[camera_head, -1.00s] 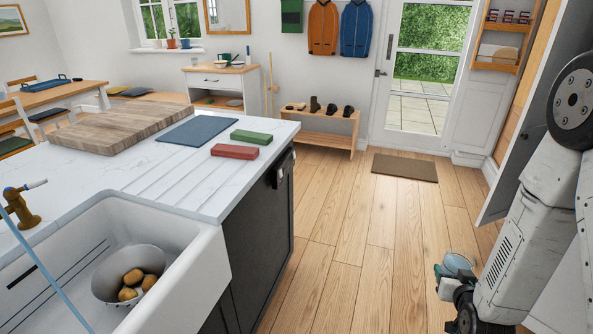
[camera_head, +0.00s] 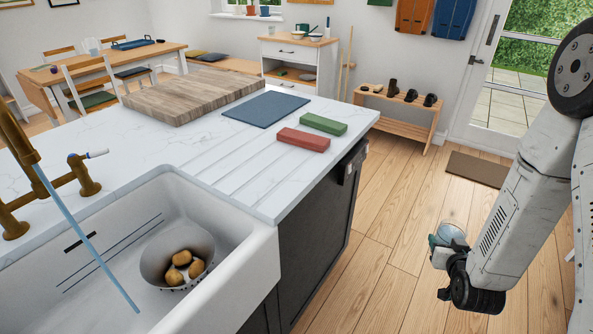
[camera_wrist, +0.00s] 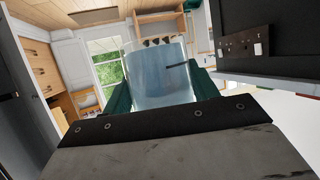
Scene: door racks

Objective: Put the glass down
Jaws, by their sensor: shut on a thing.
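The clear glass (camera_head: 452,232) is at the lower right in the head view, held in the air over the floor, right of the counter. It also fills the middle of the wrist view (camera_wrist: 162,78). My gripper (camera_head: 440,243) is shut on it, with a green finger on each side of the glass in the wrist view (camera_wrist: 160,92). Whether the glass holds anything is hard to tell. The white countertop (camera_head: 240,165) is to the left of my gripper, with a gap of floor between them.
On the counter are a wooden board (camera_head: 190,97), a blue mat (camera_head: 265,110), a red block (camera_head: 303,140) and a green block (camera_head: 323,124). The sink (camera_head: 245,250) holds a bowl (camera_head: 160,262) of potatoes and has running water. A shoe bench (camera_head: 400,119) stands behind.

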